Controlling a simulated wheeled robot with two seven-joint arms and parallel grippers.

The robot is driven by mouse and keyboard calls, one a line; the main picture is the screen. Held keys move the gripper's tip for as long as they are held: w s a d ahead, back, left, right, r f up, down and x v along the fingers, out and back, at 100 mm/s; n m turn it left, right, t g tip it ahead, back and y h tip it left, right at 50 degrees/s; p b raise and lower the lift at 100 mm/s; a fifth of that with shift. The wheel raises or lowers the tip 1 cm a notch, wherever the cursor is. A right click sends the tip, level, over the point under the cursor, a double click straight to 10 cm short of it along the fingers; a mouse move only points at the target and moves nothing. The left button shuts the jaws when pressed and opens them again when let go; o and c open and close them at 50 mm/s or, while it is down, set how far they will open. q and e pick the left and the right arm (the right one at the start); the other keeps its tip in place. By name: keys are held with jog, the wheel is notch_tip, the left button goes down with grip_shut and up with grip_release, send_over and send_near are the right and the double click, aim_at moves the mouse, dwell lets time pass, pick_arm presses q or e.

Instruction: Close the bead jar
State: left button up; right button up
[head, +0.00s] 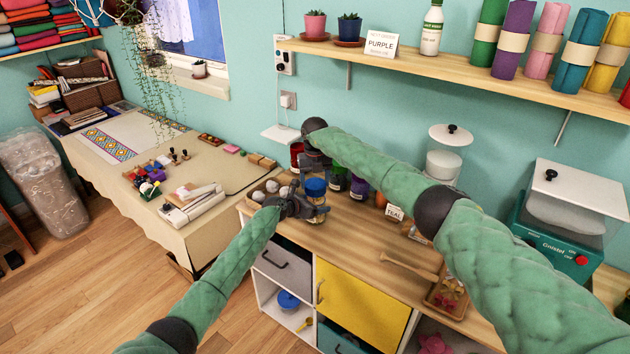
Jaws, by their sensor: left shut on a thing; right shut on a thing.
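The bead jar (313,220) stands on the wooden cabinet top near its left end; its clear body is partly hidden by my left gripper. A blue lid (315,188) is at the top of the jar; I cannot tell whether it is seated or just above the rim. My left gripper (305,208) comes in from the left and is shut on the jar's body. My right gripper (316,174) reaches down from above and is shut on the blue lid, its fingertips partly hidden.
Several dark jars (358,187) stand close behind and to the right. A small tray of pale balls (270,187) is just left. Bare counter (350,232) lies in front.

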jog(key=shift+f, duration=0.85)
jog(key=shift+f, duration=0.75)
dwell(0.4)
pick_arm(q)
jog(key=c, duration=0.5)
jog(key=shift+r, duration=0.1)
pick_arm(e)
jog(key=m, duration=0.4)
jog(key=shift+d, duration=0.15)
pick_arm(q)
jog(key=shift+d, duration=0.1)
pick_arm(e)
jog(key=m, duration=0.5)
jog(key=shift+s+f, duration=0.1)
jog(key=m, duration=0.5)
jog(key=shift+s+d+m, duration=0.1)
jog(key=shift+m, duration=0.3)
pick_arm(q)
jog(key=shift+r, duration=0.1)
pick_arm(e)
jog(key=m, duration=0.4)
jog(key=shift+m, duration=0.3)
